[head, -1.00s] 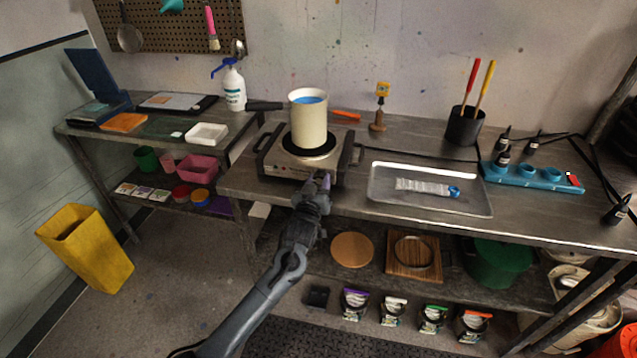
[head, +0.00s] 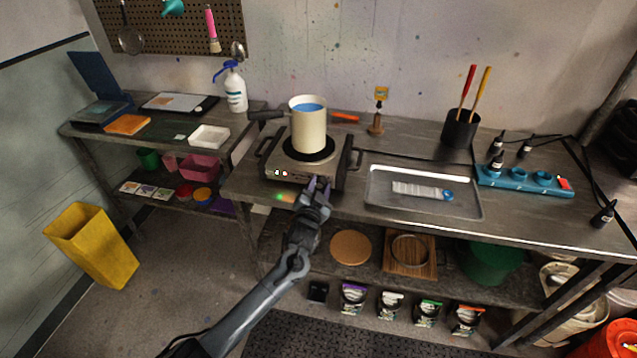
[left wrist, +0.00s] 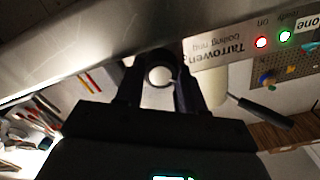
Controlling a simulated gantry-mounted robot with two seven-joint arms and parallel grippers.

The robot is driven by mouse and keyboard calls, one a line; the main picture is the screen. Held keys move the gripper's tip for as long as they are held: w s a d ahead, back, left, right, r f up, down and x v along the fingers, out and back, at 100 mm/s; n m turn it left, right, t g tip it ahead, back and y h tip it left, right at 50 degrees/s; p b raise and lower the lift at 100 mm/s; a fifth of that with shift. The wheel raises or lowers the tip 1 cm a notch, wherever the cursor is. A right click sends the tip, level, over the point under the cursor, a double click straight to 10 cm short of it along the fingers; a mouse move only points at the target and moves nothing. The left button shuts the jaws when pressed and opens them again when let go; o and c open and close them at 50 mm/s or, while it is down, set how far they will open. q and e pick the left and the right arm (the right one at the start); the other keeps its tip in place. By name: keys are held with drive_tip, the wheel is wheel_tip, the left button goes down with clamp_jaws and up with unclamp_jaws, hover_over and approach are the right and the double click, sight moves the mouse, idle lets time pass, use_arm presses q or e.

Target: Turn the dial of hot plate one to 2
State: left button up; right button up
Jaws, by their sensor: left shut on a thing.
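The hot plate (head: 297,172) stands on the metal bench with a black ring on top. A cream pot (head: 309,131) of blue liquid stands on that ring, its dark handle pointing left. In the left wrist view the front panel (left wrist: 222,52) reads "Tarrowen boiling ring" and "one", upside down, with a red and a green light lit. My left gripper (head: 318,184) is at the panel's right part. Its fingers are shut on the dial (left wrist: 160,73), a round dark-rimmed knob with a pale middle. The dial's pointer and numbers cannot be read. My right gripper is out of view.
A metal tray (head: 380,205) with a strip in it lies right of the hot plate. Farther right are a black cup (head: 460,129) with red and yellow handles and a blue rack (head: 510,181). A white tray (head: 209,136) is on the left bench.

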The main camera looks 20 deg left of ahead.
use_arm(q)
drive_tip(key=m+p, duration=0.1)
drive_tip(key=m, duration=0.1)
drive_tip(key=shift+r+m, duration=0.1)
drive_tip(key=shift+m, duration=0.3)
drive_tip(key=shift+m+p, duration=0.55)
drive_tip(key=shift+m, duration=1.05)
drive_tip(key=o, duration=1)
drive_tip(key=shift+o, duration=0.2)
drive_tip(key=shift+f, duration=0.2)
